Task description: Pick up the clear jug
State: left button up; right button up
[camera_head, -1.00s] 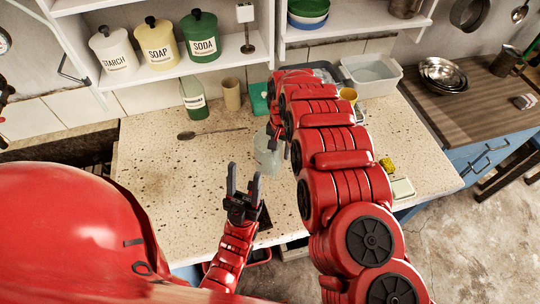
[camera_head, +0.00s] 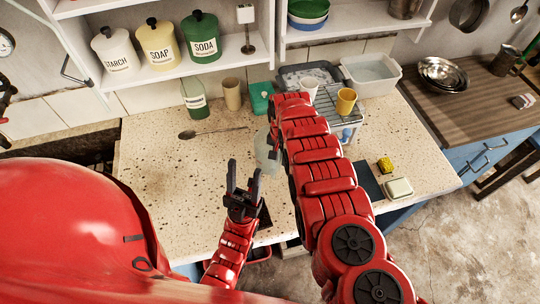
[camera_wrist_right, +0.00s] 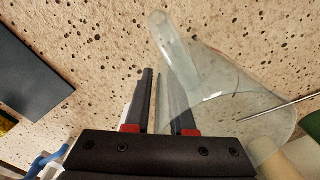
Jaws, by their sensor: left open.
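The clear jug (camera_head: 264,153) stands on the speckled stone counter, partly hidden by my right arm in the head view. In the right wrist view the jug (camera_wrist_right: 232,98) is at the right, its handle-like part toward the upper middle. My right gripper (camera_wrist_right: 157,75) has a gap between its fingers. One finger overlaps the jug's glass; whether they touch is unclear. In the head view the right gripper (camera_head: 273,143) is small and mostly hidden beside the jug. My left gripper (camera_head: 245,172) is open and empty, pointing up at the counter just in front of the jug.
A spoon (camera_head: 205,133) lies left of the jug. A green bottle (camera_head: 194,99), beige cup (camera_head: 232,94) and teal box (camera_head: 261,98) stand behind. A rack with a yellow cup (camera_head: 346,101), yellow sponge (camera_head: 385,164) and soap dish (camera_head: 398,188) are right.

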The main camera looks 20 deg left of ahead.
grip_shut()
dwell(1.1)
